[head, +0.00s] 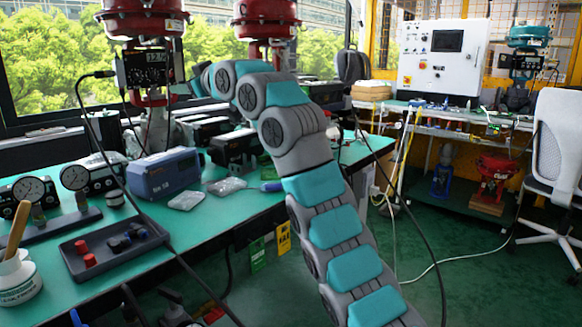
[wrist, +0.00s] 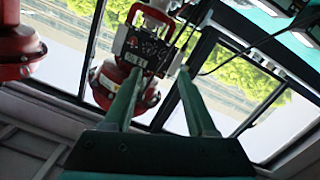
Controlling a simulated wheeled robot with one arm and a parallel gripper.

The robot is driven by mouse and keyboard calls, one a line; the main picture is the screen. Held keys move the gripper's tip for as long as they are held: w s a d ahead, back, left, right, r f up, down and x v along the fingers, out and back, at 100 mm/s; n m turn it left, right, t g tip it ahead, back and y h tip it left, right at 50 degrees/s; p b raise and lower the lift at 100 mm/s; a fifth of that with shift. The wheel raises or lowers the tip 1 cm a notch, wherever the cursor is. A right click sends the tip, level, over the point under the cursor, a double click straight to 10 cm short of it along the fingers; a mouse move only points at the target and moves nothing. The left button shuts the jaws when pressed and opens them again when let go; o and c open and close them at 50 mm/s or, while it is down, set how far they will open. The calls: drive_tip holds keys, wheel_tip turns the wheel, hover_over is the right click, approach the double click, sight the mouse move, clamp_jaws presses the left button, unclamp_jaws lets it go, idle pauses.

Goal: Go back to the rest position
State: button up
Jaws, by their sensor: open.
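My arm reaches from the lower right of the head view up over the green bench. Its end is near the red valve actuator (head: 143,20) with a dark positioner box (head: 148,68) on it. In the wrist view my gripper (wrist: 158,82) is open, its two green fingers apart. The positioner box (wrist: 143,52) and red actuator show beyond and between the fingertips. I cannot tell the exact gap to the box. Nothing is seen held between the fingers. In the head view my gripper's fingers are too small and partly hidden to read.
The green bench (head: 150,215) carries a blue-grey device (head: 164,173), pressure gauges (head: 74,178), a dark tray (head: 115,247) and a white pot (head: 17,278). A second red actuator (head: 267,18) stands behind my arm. A black cable loops across the bench. A white chair (head: 556,150) is at right.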

drive_tip(key=w+d+f+m+h, duration=0.3)
drive_tip(key=d+f+h, duration=0.15)
drive_tip(key=d, duration=0.25)
drive_tip(key=w+d+f+m+h, duration=0.3)
drive_tip(key=d+f+h, duration=0.15)
drive_tip(key=d, duration=0.25)
drive_tip(key=s+d+f+m+g+h, duration=0.2)
drive_tip(key=s+d+f, duration=0.3)
drive_tip(key=d, duration=0.3)
drive_tip(key=s+d+f+m+g+h, duration=0.1)
drive_tip(key=s+d+f+m+g, duration=0.1)
drive_tip(key=s+d+f, duration=0.5)
drive_tip(key=s+d+f+m+g, duration=0.15)
drive_tip(key=s+d+f, duration=0.25)
drive_tip(key=s, duration=0.4)
drive_tip(key=s+d+f+m+g, duration=0.1)
drive_tip(key=s+d+f+g, duration=0.3)
drive_tip(key=s, duration=0.4)
drive_tip(key=s+f+g, duration=0.1)
drive_tip(key=s+f, duration=0.4)
drive_tip(key=s, duration=0.5)
drive_tip(key=s+d+f+g, duration=0.1)
drive_tip(key=s+f, duration=0.4)
drive_tip(key=s, duration=0.5)
drive_tip(key=s+d+f+g, duration=0.1)
drive_tip(key=s+f, duration=0.4)
drive_tip(key=s, duration=0.5)
drive_tip(key=shift+s+f+m+g, duration=0.25)
drive_tip(key=shift+f+m+g, duration=0.15)
drive_tip(key=shift+g, duration=0.25)
